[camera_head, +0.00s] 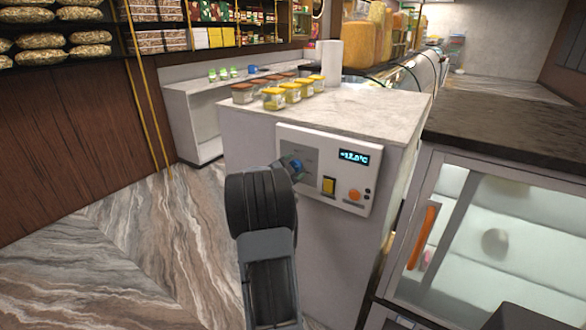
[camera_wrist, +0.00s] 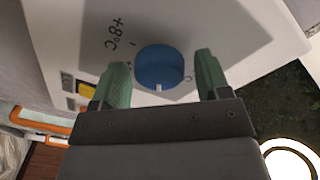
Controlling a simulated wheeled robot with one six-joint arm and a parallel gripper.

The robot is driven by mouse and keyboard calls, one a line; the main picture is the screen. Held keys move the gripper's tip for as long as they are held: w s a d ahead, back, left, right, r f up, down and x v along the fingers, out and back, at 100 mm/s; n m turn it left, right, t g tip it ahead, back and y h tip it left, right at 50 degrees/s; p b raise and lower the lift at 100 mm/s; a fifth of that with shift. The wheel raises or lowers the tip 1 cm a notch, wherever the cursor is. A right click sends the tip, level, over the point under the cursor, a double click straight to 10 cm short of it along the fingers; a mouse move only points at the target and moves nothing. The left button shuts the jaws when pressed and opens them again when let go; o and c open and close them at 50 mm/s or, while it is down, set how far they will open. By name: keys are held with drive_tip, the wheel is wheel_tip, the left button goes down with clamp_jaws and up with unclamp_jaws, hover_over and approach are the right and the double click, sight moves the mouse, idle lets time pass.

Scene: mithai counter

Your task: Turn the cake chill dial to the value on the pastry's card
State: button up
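The blue dial (camera_head: 293,165) is on the white control panel (camera_head: 312,190) on the counter's front, partly hidden by my arm in the head view. In the wrist view the dial (camera_wrist: 159,64) shows a white mark on its rim, at the bottom of the picture. Printing that looks like "+8°C" is on the panel beside it. My gripper (camera_wrist: 161,62) is open, with its green fingers on either side of the dial and visible gaps between. The display (camera_head: 354,157) reads about 12.0°C; its sign is unclear. I cannot make out a pastry card.
A yellow switch (camera_head: 329,186) and an orange knob (camera_head: 354,195) sit beside the dial. A glass-fronted cabinet with an orange handle (camera_head: 422,238) is close on the right. The floor at left is clear.

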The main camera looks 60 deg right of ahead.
drive_tip(key=c, duration=0.8)
drive_tip(key=shift+n, duration=0.3)
drive_tip(key=shift+n+p, duration=0.85)
drive_tip(key=shift+n, duration=0.25)
drive_tip(key=n+p, duration=0.1)
drive_tip(key=n, duration=0.2)
drive_tip(key=shift+n+p, duration=0.3)
drive_tip(key=shift+p, duration=0.1)
drive_tip(key=n+p, duration=0.1)
drive_tip(key=n, duration=0.2)
drive_tip(key=n+p, duration=0.1)
drive_tip(key=n, duration=0.1)
drive_tip(key=shift+n+t+h, duration=0.3)
drive_tip(key=shift+n+h, duration=0.1)
drive_tip(key=shift+f, duration=0.1)
